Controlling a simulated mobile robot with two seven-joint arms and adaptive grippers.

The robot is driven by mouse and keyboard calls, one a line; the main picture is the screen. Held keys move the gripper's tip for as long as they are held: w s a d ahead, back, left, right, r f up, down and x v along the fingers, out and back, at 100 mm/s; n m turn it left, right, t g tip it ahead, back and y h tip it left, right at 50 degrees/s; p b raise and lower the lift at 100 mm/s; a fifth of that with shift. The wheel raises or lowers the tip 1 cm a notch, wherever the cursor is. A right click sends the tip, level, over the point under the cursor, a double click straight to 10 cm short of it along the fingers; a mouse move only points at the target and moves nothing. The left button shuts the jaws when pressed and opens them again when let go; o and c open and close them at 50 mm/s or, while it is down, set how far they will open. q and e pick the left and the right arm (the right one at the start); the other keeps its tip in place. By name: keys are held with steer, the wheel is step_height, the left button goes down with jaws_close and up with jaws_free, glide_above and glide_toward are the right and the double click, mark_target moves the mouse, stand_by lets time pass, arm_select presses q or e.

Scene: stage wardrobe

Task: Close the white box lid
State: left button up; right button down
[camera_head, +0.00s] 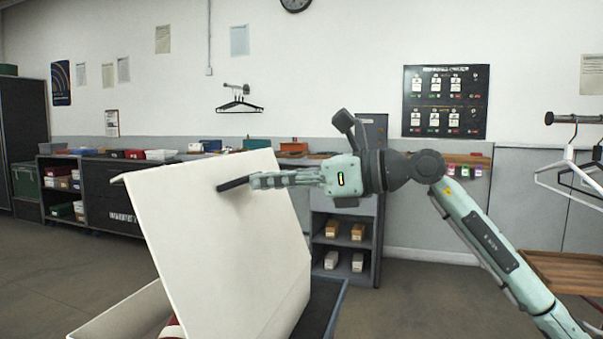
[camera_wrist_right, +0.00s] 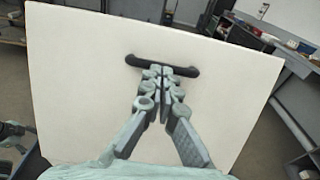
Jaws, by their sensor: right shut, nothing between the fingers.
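The white box lid (camera_head: 225,235) stands raised and tilted in the head view, with the white box (camera_head: 125,318) below it at the lower left. A black handle (camera_head: 234,184) sits on the lid's outer face. In the right wrist view the lid (camera_wrist_right: 80,110) fills most of the picture and the handle (camera_wrist_right: 130,60) lies across it. My right gripper (camera_head: 256,180) is shut and empty, its fingertips at the handle. In the right wrist view the fingertips (camera_wrist_right: 163,72) overlap the handle's middle; whether they touch it I cannot tell.
The box stands on a dark surface (camera_head: 322,305). Something red (camera_head: 172,329) shows inside the box. Shelves with small boxes (camera_head: 345,245) stand behind. A wooden tray (camera_head: 565,270) and white hangers (camera_head: 570,165) are at the right. Open floor (camera_head: 420,300) lies right of the box.

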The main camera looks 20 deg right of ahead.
steer(key=shift+g+h, duration=0.3)
steer(key=shift+h, duration=0.1)
steer(key=p+x, duration=0.1)
steer(key=x, duration=0.1)
steer(key=p+x, duration=0.1)
steer(key=x, duration=0.3)
steer(key=shift+w+a+r+p, duration=0.25)
steer(key=shift+a+r+p, duration=0.05)
steer(key=shift+r+p, duration=0.1)
arm_select(q)
step_height(320, 180, down, 8)
step_height(320, 180, up, 7)
steer(key=b, duration=0.2)
steer(key=shift+s+d+b, duration=0.2)
steer(key=shift+s+b, duration=0.1)
arm_select(e)
steer(key=w+a+f+h, duration=0.1)
steer(key=w+a+f, duration=0.3)
steer(key=f, duration=0.3)
steer(key=w+a+f+g+h, duration=0.1)
steer(key=w+a+f, duration=0.3)
steer(key=a+f, duration=0.3)
steer(key=shift+a+f+g, duration=0.2)
steer(key=shift+f+g, duration=0.1)
steer(key=shift+f, duration=0.15)
